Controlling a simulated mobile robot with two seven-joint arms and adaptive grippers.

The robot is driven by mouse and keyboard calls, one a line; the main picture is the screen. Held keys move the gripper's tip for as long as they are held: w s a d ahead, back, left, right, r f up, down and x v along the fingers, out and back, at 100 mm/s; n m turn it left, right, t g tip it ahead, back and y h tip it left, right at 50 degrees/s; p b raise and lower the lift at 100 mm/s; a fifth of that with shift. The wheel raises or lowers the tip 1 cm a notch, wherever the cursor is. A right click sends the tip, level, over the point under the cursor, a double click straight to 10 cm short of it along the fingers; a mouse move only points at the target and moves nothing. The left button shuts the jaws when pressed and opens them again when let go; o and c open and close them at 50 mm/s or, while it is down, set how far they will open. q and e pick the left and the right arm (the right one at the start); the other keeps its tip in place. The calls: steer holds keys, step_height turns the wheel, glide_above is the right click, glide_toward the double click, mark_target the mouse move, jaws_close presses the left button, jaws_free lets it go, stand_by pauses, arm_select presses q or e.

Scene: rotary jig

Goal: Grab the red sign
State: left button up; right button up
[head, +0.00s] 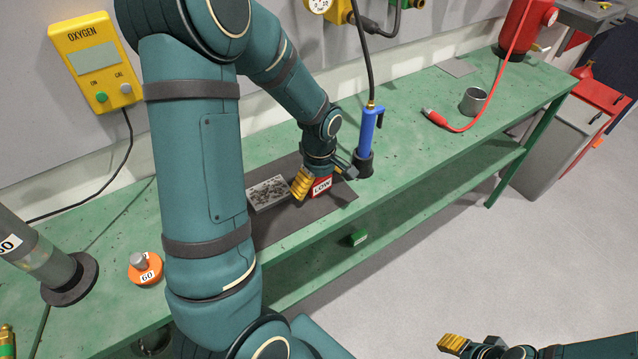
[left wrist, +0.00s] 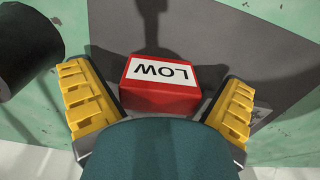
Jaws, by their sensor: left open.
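The red sign (head: 321,187) is a small red block with a white label reading LOW. It sits on the dark mat (head: 335,203) on the green bench. In the left wrist view the red sign (left wrist: 161,84) lies between the two yellow fingers, with space on both sides. My left gripper (head: 322,184) is open around or just above it; the exact height is hard to tell. The left gripper also shows in the left wrist view (left wrist: 158,108). My right gripper (head: 454,344) is at the bottom right of the head view, far from the sign, and its jaw opening is unclear.
A blue torch (head: 369,132) stands in a dark holder (head: 363,164) close right of the sign. A grey speckled block (head: 268,193) lies left of it. A metal cup (head: 473,101) and red cable (head: 470,127) lie farther right.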

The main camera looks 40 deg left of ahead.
arm_select(q)
steer(key=c, duration=1.2)
